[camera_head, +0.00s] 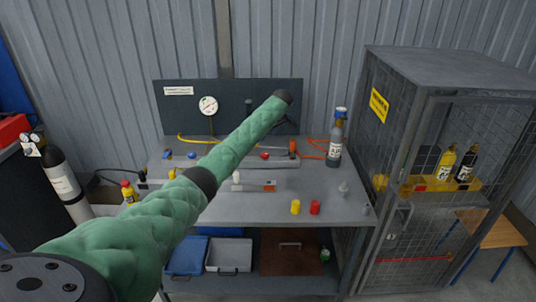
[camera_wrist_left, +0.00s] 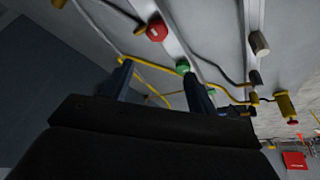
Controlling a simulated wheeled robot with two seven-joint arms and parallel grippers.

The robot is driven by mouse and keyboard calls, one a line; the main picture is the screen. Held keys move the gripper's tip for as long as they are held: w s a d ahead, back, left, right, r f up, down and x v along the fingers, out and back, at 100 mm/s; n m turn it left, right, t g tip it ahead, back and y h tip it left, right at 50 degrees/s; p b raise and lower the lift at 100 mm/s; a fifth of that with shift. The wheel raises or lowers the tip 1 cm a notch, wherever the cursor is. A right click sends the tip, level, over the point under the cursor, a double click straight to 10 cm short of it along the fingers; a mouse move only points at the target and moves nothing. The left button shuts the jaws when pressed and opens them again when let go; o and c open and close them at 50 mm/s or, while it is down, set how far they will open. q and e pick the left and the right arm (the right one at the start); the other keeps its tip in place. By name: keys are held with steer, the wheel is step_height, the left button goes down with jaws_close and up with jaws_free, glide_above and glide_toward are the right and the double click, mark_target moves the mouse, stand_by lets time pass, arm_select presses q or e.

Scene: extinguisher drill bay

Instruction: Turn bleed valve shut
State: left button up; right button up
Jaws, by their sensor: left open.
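My left arm crosses the head view in a green quilted sleeve, and its gripper (camera_head: 287,121) shows only as a dark shape before the back panel. In the left wrist view the left gripper (camera_wrist_left: 158,74) is open, its two fingers apart. A green knob (camera_wrist_left: 183,66) appears close to the right fingertip; I cannot tell whether they touch. A red round knob (camera_wrist_left: 157,30) lies beyond on a grey rail. A red knob (camera_head: 264,155) shows on the bench in the head view. I cannot tell which knob is the bleed valve. My right gripper is not in view.
The grey bench (camera_head: 225,209) carries a gauge panel (camera_head: 179,106), a grey cylinder (camera_head: 335,145), a yellow cap (camera_head: 295,206) and a red cap (camera_head: 315,207). A mesh cage (camera_head: 440,65) stands close on the right. Yellow hose (camera_wrist_left: 145,63) runs near the fingers.

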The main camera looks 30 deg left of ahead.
mark_target(265, 153)
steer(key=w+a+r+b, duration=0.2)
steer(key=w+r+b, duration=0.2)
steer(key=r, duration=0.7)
arm_select(q)
steer(key=shift+w+d+f+p+x, duration=0.1)
steer(key=shift+d+p+x, duration=0.2)
steer(key=shift+x, duration=1.75)
steer(key=shift+w+d+f+p+x, duration=0.1)
steer(key=shift+d+p+x, duration=0.25)
steer(key=shift+x, duration=1.7)
steer(key=shift+w+d+f+p+x, duration=0.15)
steer(key=shift+p+x, duration=0.25)
steer(key=shift+x, duration=1.7)
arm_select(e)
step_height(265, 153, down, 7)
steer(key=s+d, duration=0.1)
arm_select(q)
steer(key=shift+s, duration=0.1)
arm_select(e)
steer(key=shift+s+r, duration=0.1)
arm_select(q)
steer(key=c, duration=1)
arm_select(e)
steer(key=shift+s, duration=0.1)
